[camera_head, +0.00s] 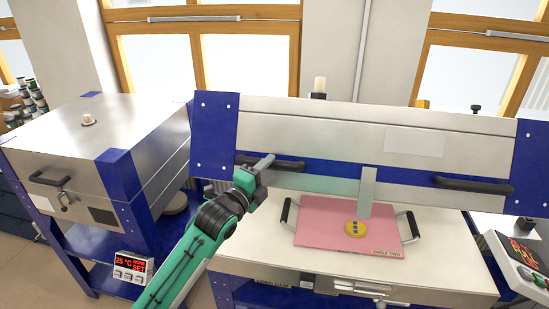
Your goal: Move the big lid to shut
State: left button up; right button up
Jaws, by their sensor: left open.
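The big lid (330,122) is a wide silver panel with blue corner plates. It stands raised over the big kiln (450,250), with its front tilted up. It has a black handle (292,165) on the left and another black handle (475,185) on the right. My left gripper (262,167) is open, at the left end of the left handle. I cannot tell whether its fingers touch or surround the handle. My right gripper is not in view.
A shut smaller kiln (110,140) stands at the left, with a controller (132,268) below. Another controller (520,255) is at the right.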

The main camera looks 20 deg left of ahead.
aim_at(271, 167)
pick_arm(q)
jog(key=shift+w+d+r+p, duration=0.15)
jog(key=shift+w+p, duration=0.1)
jog(key=shift+w, duration=0.6)
jog(key=shift+w+d+p, duration=0.15)
jog(key=shift+w+p, duration=0.05)
jog(key=shift+w, duration=0.65)
grip_shut()
